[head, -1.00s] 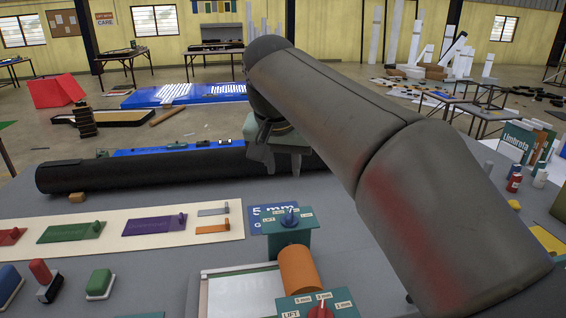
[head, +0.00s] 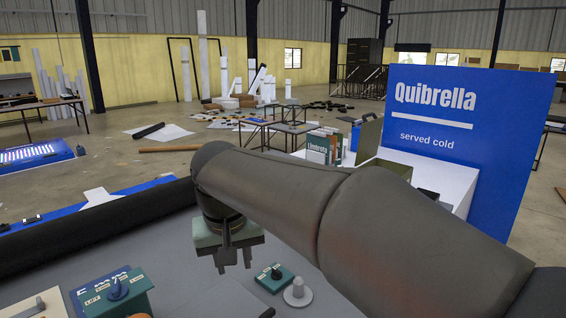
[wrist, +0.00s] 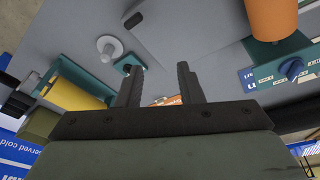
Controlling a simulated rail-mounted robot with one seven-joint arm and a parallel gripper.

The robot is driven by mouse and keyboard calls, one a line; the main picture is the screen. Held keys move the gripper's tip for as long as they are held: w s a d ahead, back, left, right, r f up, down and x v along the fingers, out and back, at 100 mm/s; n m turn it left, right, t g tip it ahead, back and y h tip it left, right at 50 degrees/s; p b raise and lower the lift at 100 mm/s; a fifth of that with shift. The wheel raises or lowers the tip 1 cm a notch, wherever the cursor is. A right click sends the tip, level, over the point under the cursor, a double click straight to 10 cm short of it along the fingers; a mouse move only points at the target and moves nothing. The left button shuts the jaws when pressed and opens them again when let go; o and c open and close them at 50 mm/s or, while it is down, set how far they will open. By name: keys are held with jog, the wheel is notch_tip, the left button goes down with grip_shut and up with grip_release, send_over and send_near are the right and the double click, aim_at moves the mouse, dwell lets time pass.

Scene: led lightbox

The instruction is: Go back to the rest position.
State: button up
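My gripper (head: 233,264) hangs from my bent arm above the grey table (head: 190,282), pointing down. In the wrist view its two dark fingers (wrist: 158,88) stand apart, with no object held between them. A small orange patch shows past the fingers, too little of it to name. A teal block with a dark knob (head: 276,274) and a pale round peg (head: 297,291) are to the right of the gripper in the head view. The gripper looks clear of both.
A teal box with a blue knob (head: 118,290) stands at the lower left. A long black roller (head: 100,222) lies along the table's far side. An orange cylinder (wrist: 272,18) shows in the wrist view. A blue Quibrella sign (head: 462,140) stands at the right.

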jog(key=s+d+f+m, duration=0.1)
jog(key=s+d+f, duration=0.15)
jog(key=d, duration=0.35)
jog(key=s+d+f, duration=0.1)
jog(key=d+f, duration=0.3)
jog(key=d, duration=0.2)
jog(key=s+d+f+m+g, duration=0.2)
jog(key=s+d+f, duration=0.8)
jog(key=s+d, duration=0.2)
jog(key=shift+s+f, duration=0.3)
jog(key=shift+s, duration=0.55)
